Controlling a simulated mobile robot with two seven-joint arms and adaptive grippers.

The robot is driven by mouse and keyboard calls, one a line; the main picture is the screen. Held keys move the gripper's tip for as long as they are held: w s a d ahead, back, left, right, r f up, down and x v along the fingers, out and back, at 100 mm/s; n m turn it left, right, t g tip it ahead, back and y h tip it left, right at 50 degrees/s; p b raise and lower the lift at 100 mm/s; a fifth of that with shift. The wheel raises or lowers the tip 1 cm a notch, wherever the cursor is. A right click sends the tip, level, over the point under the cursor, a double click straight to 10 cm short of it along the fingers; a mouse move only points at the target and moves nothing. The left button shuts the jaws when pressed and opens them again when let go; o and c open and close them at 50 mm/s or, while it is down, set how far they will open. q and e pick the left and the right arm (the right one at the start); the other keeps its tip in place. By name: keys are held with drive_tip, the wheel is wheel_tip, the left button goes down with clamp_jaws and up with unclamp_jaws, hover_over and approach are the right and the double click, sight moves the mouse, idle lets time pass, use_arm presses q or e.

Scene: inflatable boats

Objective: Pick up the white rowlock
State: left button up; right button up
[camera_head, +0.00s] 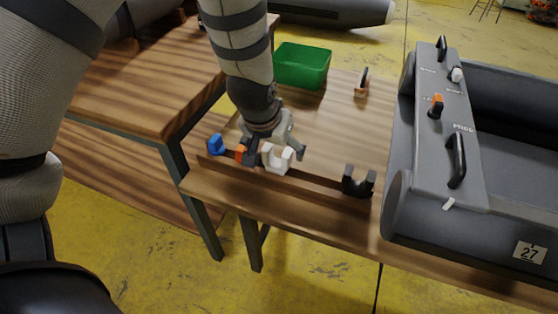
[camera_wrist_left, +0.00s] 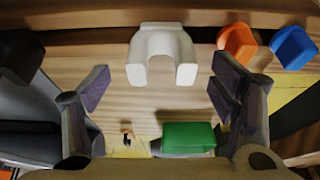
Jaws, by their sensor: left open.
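The white rowlock (camera_head: 277,160) is a U-shaped block standing near the front edge of a wooden tray on the bench. In the left wrist view the white rowlock (camera_wrist_left: 161,46) is ahead of and between the fingers, with clear space on both sides. My left gripper (camera_head: 276,147) is open and comes down from above, just behind the rowlock. In the left wrist view my left gripper (camera_wrist_left: 160,92) has its two fingers wide apart with nothing between the tips. My right gripper is not in view.
An orange rowlock (camera_head: 241,152) and a blue rowlock (camera_head: 216,145) stand to the left. A black rowlock (camera_head: 357,183) stands to the right. A green bin (camera_head: 303,66) and an orange-based piece (camera_head: 362,87) are behind. A grey boat (camera_head: 428,180) borders the right side.

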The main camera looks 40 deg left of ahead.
sight(277, 164)
use_arm(q)
drive_tip(key=x, duration=0.3)
drive_tip(key=shift+f+b, duration=0.3)
drive_tip(key=shift+a+r, duration=0.1)
drive_tip(key=shift+r, duration=0.05)
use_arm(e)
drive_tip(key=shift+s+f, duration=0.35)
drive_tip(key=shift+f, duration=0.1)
use_arm(q)
drive_tip(key=c, duration=1.3)
